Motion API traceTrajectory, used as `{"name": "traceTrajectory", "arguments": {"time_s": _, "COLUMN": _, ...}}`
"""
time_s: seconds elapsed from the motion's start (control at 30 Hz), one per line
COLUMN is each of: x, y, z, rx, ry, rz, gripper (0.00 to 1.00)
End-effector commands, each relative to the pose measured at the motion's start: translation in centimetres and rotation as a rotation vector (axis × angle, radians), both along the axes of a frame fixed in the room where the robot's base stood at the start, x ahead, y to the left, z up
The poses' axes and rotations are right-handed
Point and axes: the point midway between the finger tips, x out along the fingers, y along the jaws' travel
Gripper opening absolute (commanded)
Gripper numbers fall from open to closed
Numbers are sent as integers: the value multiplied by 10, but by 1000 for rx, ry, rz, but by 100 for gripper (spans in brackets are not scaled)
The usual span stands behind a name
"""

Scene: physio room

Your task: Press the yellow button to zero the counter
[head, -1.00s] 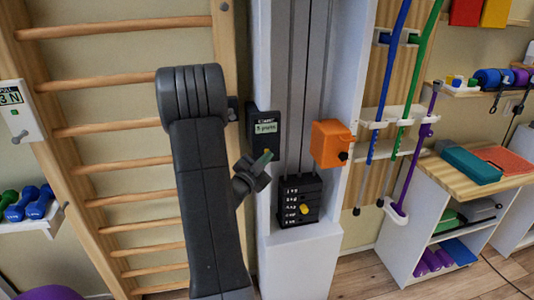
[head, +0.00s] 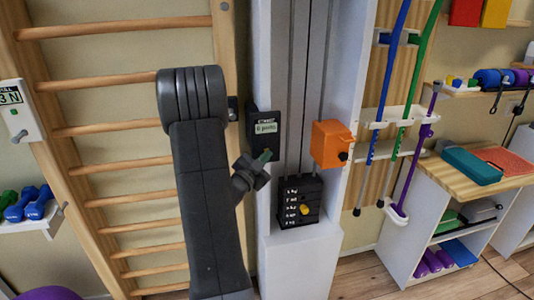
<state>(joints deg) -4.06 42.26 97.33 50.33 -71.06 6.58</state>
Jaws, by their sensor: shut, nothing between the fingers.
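The counter (head: 265,127) is a black box with a pale green display, fixed to the white column. Its small display appears to read "0 pulls". My gripper (head: 264,157) is shut and empty, with its greenish tips at the lower part of the counter box. The counter's yellow button cannot be made out; the fingertips cover that spot. Whether the tips touch the box, I cannot tell.
A black weight stack (head: 300,202) with a yellow knob (head: 305,210) sits below right of my gripper. An orange block (head: 331,144) juts out to the right. Wooden wall bars (head: 130,129) stand on the left.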

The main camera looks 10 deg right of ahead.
Motion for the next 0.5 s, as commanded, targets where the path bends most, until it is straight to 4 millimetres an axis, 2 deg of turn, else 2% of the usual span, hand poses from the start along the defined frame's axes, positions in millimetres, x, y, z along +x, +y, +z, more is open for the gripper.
{"name": "traceTrajectory", "arguments": {"time_s": 0.27, "x": -1, "y": 0, "z": 0, "rx": 0, "ry": 0, "rz": 1, "gripper": 0}}
{"name": "traceTrajectory", "arguments": {"time_s": 0.5, "x": -12, "y": 0, "z": -2, "rx": 0, "ry": -1, "rz": 1, "gripper": 0}}
